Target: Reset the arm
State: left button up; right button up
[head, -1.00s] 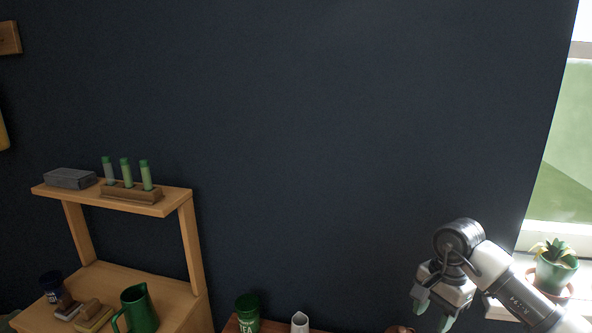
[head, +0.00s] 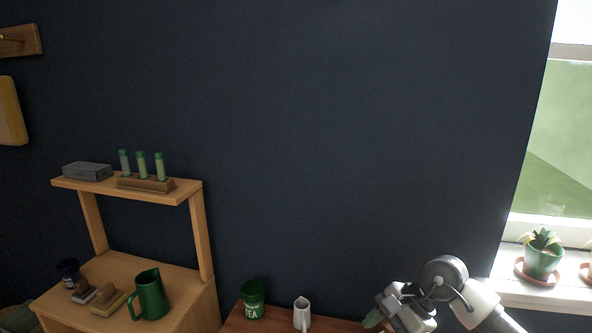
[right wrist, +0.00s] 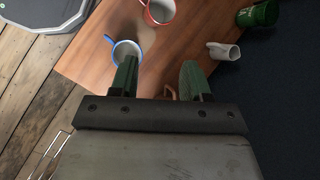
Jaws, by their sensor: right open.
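My right gripper (head: 380,318) is low in the head view, on an arm that comes in from the lower right. In the right wrist view its two green fingers (right wrist: 159,78) are apart. No object is clearly held between them. A small orange-brown shape shows between the finger bases, too hidden to name. The fingers are above a brown wooden tabletop (right wrist: 95,65), and one overlaps a mug with a blue rim (right wrist: 127,48) in the picture. I cannot tell any contact. My left gripper is not in view.
A red-rimmed mug (right wrist: 160,10), a white pitcher (head: 302,313) and a green tea tin (head: 252,297) stand on the tabletop. A wooden shelf unit (head: 195,230) with a green jug (head: 150,295) is at left. A potted plant (head: 543,258) is on the right windowsill.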

jog(key=s+a+r+m+t+y, duration=0.4)
jog(key=a+r+m+y, duration=0.3)
jog(key=a+m+y, duration=0.3)
notch_tip(320, 180, up, 2)
jog(key=d+m+t+h, duration=0.1)
jog(key=d+m+t, duration=0.2)
jog(key=m+t, duration=1.05)
jog(key=s+d+f+m+h, duration=0.1)
jog(key=d+f+m+h, duration=0.4)
jog(key=m+h, duration=0.5)
jog(key=s+d+f+m+h, duration=0.1)
jog(key=d+f+m+h, duration=0.45)
jog(key=m, duration=0.75)
jog(key=s+d+f+m+g, duration=0.1)
jog(key=s+f+m+g, duration=0.5)
jog(key=s, duration=0.5)
jog(key=s+f+m+g, duration=0.5)
jog(key=s+f+g, duration=0.25)
jog(key=s, duration=0.35)
notch_tip(320, 180, down, 24)
jog(key=g, duration=0.2)
jog(key=s+d+f+g, duration=0.1)
jog(key=s+d+f, duration=0.2)
jog(key=s+f, duration=1.2)
notch_tip(320, 180, down, 2)
jog(key=shift+s+f+n, duration=0.15)
jog(key=shift+s+n, duration=0.05)
jog(key=shift+n, duration=0.15)
